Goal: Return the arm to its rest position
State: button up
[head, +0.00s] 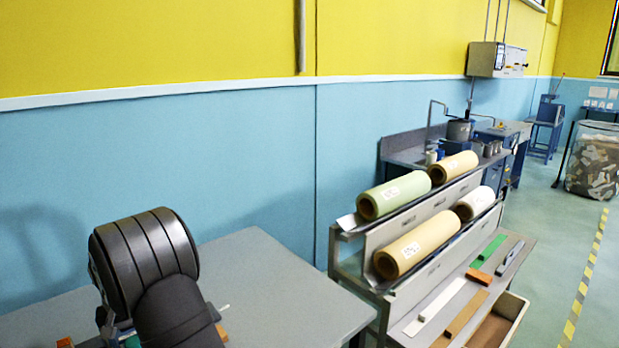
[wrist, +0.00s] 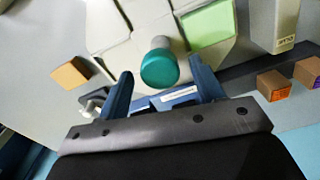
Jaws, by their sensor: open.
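My gripper (wrist: 160,68) shows in the wrist view with its two blue fingers apart. A teal-topped object with a pale stem (wrist: 160,66) appears between and beyond the fingertips. I cannot tell how far beyond them it is, and neither finger visibly grips it. In the head view my black arm is at the lower left, over the grey table (head: 275,285); my gripper is hidden there.
A rack (head: 350,255) right of the table holds a green roll (head: 395,195), tan rolls and a white roll (head: 475,203). Coloured strips lie on its lower shelf. The wrist view shows an orange block (wrist: 70,72), a green pad (wrist: 208,24) and brown boxes (wrist: 274,85).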

jog(key=shift+n, duration=1.1)
